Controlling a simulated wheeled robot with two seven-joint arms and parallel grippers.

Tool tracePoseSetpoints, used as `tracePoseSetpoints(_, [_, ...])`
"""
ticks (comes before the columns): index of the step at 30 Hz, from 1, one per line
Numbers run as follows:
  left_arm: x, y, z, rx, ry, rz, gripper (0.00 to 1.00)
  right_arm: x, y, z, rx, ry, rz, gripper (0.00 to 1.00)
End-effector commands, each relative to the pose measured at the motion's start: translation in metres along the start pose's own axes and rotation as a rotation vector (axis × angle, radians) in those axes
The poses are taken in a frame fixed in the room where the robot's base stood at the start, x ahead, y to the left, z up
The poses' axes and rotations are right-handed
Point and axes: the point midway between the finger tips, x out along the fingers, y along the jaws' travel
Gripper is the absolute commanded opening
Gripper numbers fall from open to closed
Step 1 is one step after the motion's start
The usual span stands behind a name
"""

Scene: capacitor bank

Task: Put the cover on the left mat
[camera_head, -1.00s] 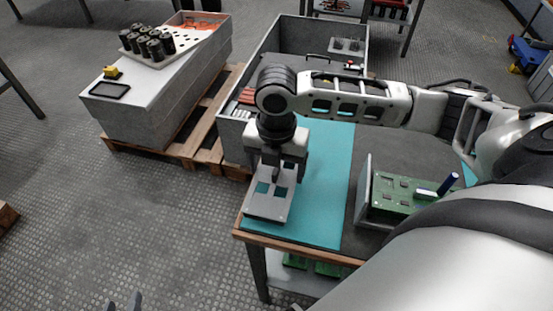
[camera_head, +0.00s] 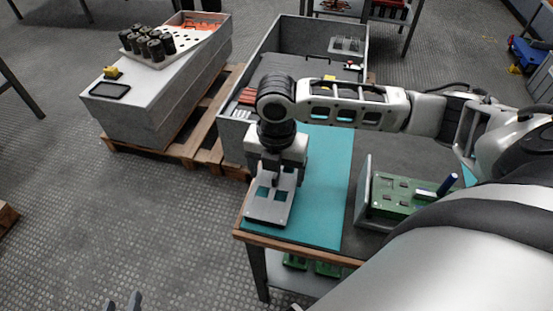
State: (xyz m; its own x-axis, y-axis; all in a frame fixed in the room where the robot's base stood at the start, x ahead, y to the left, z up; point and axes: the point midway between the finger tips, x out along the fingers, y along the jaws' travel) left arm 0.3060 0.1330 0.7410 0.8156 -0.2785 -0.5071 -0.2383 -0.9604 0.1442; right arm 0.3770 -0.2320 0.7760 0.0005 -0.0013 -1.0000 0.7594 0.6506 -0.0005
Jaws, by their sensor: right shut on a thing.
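The cover (camera_head: 266,210) is a flat grey plate with square cut-outs, at the front left of the table. It is over the teal left mat (camera_head: 322,205); I cannot tell whether it rests on the mat or is just above it. My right gripper (camera_head: 276,176) points down and is shut on the cover's far part, which the gripper partly hides. My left gripper (camera_head: 122,303) shows only its fingertips at the bottom edge, apart and empty, over the floor.
A green circuit board (camera_head: 398,193) with a blue part stands in a grey housing right of the mat. A grey bin (camera_head: 290,35) is behind the table. A grey block with a white tray (camera_head: 153,52) of black cylinders stands on a pallet at left. The table's front edge (camera_head: 290,245) is close.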

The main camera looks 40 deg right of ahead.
Motion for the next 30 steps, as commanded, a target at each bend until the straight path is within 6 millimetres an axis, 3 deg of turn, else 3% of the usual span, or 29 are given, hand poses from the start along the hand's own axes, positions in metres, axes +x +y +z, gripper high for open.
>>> tracePoseSetpoints(27, [-0.0016, 0.0005, -0.0021, 0.000, -0.001, 0.000, 0.36, 0.0012, 0.0002, 0.0002, 0.000, -0.001, 0.000, 0.52])
tracePoseSetpoints(28, [-0.0016, 0.0005, -0.0020, 0.000, -0.001, 0.000, 0.36, 0.0012, 0.0002, 0.0002, 0.000, -0.001, 0.001, 0.88])
tracePoseSetpoints(30, [-0.0016, 0.0005, -0.0020, 0.000, -0.001, 0.000, 0.36, 0.0012, 0.0003, 0.0002, 0.000, -0.001, 0.001, 1.00])
